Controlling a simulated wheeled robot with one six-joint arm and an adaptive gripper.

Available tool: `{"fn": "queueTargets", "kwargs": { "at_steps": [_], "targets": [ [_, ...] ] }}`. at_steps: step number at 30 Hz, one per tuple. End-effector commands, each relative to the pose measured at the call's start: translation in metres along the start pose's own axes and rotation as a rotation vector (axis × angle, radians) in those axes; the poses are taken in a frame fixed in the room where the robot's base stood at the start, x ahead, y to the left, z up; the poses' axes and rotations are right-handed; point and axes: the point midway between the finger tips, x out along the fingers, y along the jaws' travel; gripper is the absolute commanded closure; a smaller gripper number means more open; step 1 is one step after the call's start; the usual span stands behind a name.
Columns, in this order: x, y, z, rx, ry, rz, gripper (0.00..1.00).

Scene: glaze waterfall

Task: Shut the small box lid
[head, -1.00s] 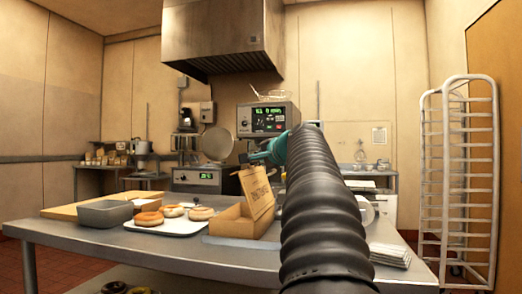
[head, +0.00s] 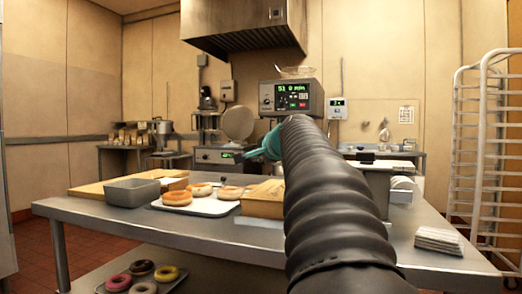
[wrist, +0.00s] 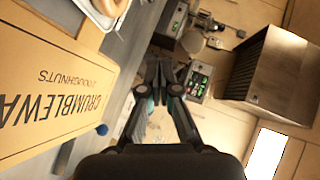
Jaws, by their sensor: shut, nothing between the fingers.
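The small tan cardboard box (head: 262,205) sits on the steel table, partly hidden by my arm at its right. Its lid (head: 264,188) lies down over the box and looks flat; whether its edges are flush cannot be told. In the wrist view the printed lid (wrist: 45,85) fills the left side, with its lettering reading upside down. My gripper (head: 240,158) is teal and dark, above and behind the box and apart from the lid. Its fingers (wrist: 161,78) are together and empty in the wrist view.
A white tray (head: 208,210) with several doughnuts stands left of the box, and a grey bin (head: 132,192) is beyond it. Folded cloths (head: 438,240) lie at the right. A display unit (head: 292,97) stands behind. The table front (head: 180,226) is bare.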

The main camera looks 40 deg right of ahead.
Motion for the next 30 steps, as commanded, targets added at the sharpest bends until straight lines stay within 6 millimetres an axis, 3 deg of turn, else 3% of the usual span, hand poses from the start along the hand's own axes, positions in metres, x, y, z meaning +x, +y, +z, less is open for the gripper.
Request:
{"fn": "queueTargets", "kwargs": {
  "at_steps": [15,30],
  "targets": [
    [0.019,0.035,0.028,-0.094,-0.001,0.095,1.00],
    [0.028,0.055,0.038,-0.094,0.000,0.093,1.00]
  ]
}}
